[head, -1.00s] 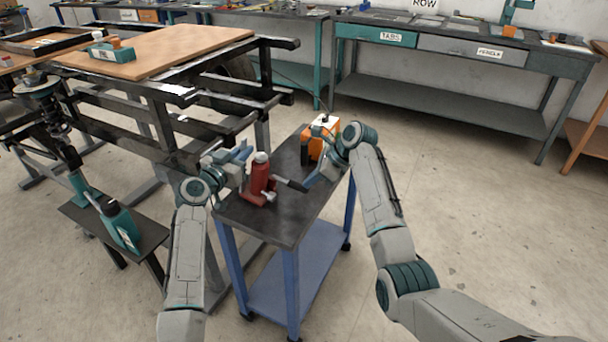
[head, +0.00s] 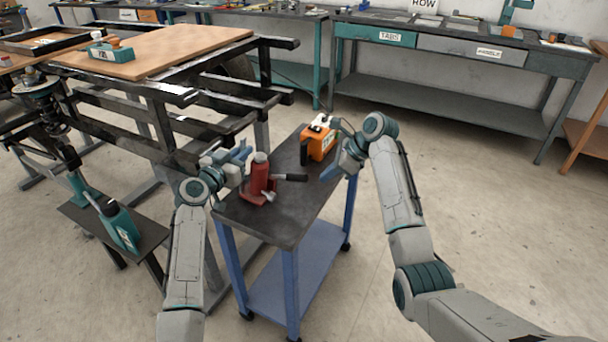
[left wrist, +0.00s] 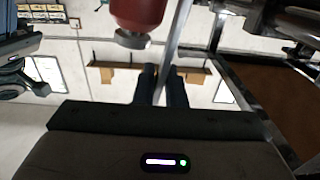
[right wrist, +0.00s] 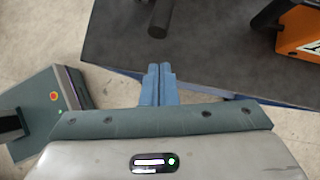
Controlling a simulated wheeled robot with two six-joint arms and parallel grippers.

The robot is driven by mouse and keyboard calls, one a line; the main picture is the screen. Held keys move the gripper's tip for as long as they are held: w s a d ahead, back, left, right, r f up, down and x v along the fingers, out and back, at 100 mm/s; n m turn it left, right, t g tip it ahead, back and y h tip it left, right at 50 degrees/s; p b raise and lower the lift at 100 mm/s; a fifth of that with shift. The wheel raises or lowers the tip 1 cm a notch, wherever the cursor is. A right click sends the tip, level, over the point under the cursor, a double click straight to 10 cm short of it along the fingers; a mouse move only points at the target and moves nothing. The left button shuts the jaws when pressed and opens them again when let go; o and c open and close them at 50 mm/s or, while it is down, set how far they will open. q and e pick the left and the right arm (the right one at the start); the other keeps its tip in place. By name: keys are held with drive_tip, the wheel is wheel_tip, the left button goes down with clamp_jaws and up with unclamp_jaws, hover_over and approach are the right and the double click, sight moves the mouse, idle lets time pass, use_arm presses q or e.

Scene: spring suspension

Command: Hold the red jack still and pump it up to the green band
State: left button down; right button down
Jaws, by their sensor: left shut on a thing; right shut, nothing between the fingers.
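The red jack (head: 260,179) stands upright on the dark top of the blue cart (head: 283,226). Its dark handle (head: 290,177) sticks out to the right, about level. Part of the red body (left wrist: 137,12) shows in the left wrist view above the fingers (left wrist: 161,86). My right gripper (head: 328,181) is shut and empty, right of the handle end and apart from it, by the cart's right edge; its fingers (right wrist: 158,84) touch each other. I cannot make out a green band.
An orange box (head: 318,146) with a white top part stands at the back of the cart top. A dark metal frame (head: 185,130) rises at the left. A teal container (head: 120,226) sits on a low stand at the left. The floor right of the cart is clear.

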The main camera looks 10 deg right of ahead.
drive_tip(key=v, duration=1)
drive_tip(key=shift+s+a, duration=0.15)
drive_tip(key=a+n+t+y, duration=0.1)
drive_tip(key=a+n+t, duration=0.1)
drive_tip(key=n, duration=1.5)
drive_tip(key=s+a+r+n+t+y, duration=0.1)
drive_tip(key=a+n+t, duration=0.2)
drive_tip(key=n, duration=1.4)
drive_tip(key=shift+s+a+r+n, duration=0.25)
drive_tip(key=shift+s+a+n, duration=0.15)
drive_tip(key=shift+a, duration=0.3)
drive_tip(key=shift+w, duration=0.1)
